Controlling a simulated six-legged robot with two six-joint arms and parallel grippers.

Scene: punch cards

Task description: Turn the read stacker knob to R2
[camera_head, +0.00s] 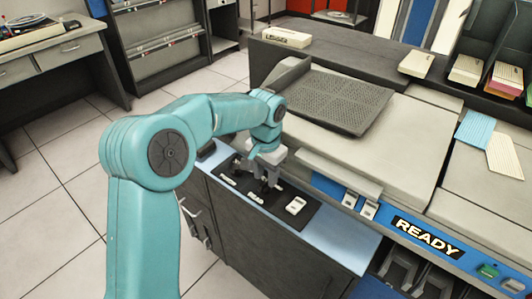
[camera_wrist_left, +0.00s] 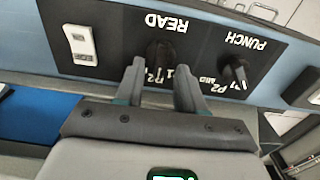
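The read stacker knob (camera_wrist_left: 158,50) is a dark knob on the black panel, below the upside-down READ label in the left wrist view. My left gripper (camera_wrist_left: 159,68) is open. Its two fingertips stand apart, one on each side of the knob's near part; I cannot tell whether they touch it. Position markings beside the knob are partly hidden by the fingers, so its setting is unclear. In the head view my left gripper (camera_head: 265,179) is pointed down at the panel and hides much of the knob. My right gripper is not in view.
The punch knob (camera_wrist_left: 234,72) stands to the right of the read knob in the wrist view. A white rocker switch (camera_wrist_left: 80,44) is on the left. In the head view, the machine's edge with the READY sign (camera_head: 427,238) lies to the right.

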